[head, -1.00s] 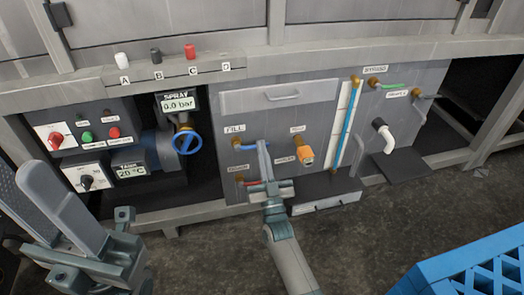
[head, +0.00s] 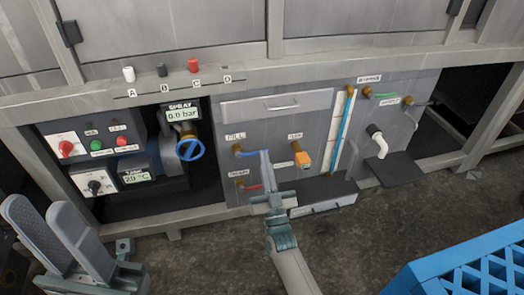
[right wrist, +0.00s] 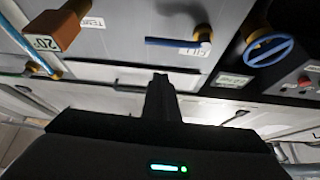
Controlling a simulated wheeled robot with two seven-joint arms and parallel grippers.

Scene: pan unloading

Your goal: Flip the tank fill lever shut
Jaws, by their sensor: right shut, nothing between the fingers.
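The tank fill lever (head: 247,153) has a blue handle on a brass fitting under the FILL label. It lies roughly level, pointing right across the grey panel. It also shows in the right wrist view (right wrist: 172,42), where the picture is turned over. My right gripper (head: 265,156) is shut and empty, its fingertips by the free end of the blue handle in the head view. In the right wrist view its fingertips (right wrist: 160,80) appear apart from the handle; contact is unclear. My left gripper (head: 42,212) is open and empty at the lower left.
A red drain lever (head: 250,187) sits below the fill lever. An orange-handled valve (head: 302,158) and a sight tube (head: 342,130) are to its right. A blue handwheel (head: 190,149) is to its left. A blue crate (head: 470,265) stands at the lower right on open floor.

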